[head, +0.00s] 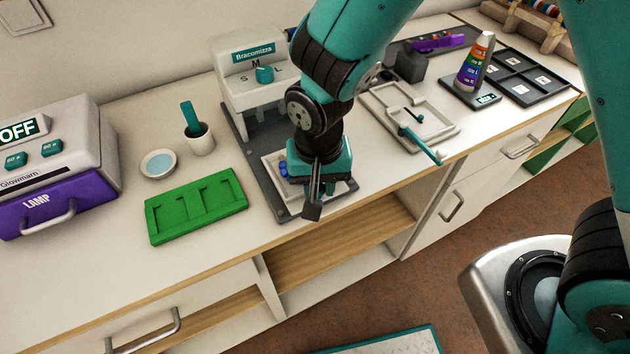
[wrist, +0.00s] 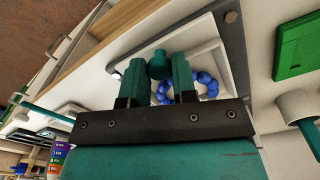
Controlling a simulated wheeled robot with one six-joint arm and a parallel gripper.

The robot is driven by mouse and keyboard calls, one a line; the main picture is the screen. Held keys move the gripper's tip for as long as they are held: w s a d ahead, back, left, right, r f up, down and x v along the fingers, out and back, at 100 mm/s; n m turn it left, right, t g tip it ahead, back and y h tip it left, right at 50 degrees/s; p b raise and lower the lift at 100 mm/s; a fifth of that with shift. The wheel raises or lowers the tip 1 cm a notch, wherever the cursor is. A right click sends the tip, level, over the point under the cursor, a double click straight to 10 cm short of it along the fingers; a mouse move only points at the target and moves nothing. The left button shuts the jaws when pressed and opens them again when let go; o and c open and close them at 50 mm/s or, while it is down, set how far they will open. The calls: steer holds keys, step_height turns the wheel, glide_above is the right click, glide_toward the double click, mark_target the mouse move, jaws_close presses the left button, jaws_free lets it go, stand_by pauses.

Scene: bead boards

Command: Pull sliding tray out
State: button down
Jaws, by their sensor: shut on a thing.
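The white sliding tray (head: 276,163) lies on the dark grey base plate of the Bracomizza machine (head: 250,62), on the counter. It also shows in the wrist view (wrist: 207,33), with a ring of blue beads (wrist: 207,84) on it. A teal knob (wrist: 158,66) stands at the tray's front side. My gripper (wrist: 159,80) is shut on this knob, one finger on each side. In the head view my gripper (head: 313,195) is over the tray's front right part and hides the knob and much of the tray.
A green board (head: 196,228), a small dish (head: 158,164) and a cup with a teal stick (head: 200,140) stand to the left. A light tray with a teal handle (head: 408,115) lies to the right. The counter's wooden front edge runs just before the base plate, with open shelves below.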

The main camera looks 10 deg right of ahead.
steer(key=shift+s, duration=0.2)
steer(key=c, duration=1.1)
jaws_free()
steer(key=shift+s, duration=0.1)
steer(key=shift+o, duration=0.9)
step_height(320, 180, up, 17)
steer(key=p, duration=0.1)
steer(key=shift+r, duration=0.2)
steer(key=s+d+r+n+y+p, duration=0.1)
steer(key=s+d+r+n+y, duration=0.1)
steer(key=s+d+r+n, duration=0.1)
steer(key=s+d+r+n+y+p, duration=0.1)
steer(key=s+d+r+n+y, duration=0.1)
steer(key=s, duration=0.5)
steer(key=d+r+n, duration=0.1)
steer(key=d+n, duration=0.1)
steer(key=n, duration=0.1)
steer(key=shift+s+r, duration=0.2)
steer(key=shift+s, duration=0.1)
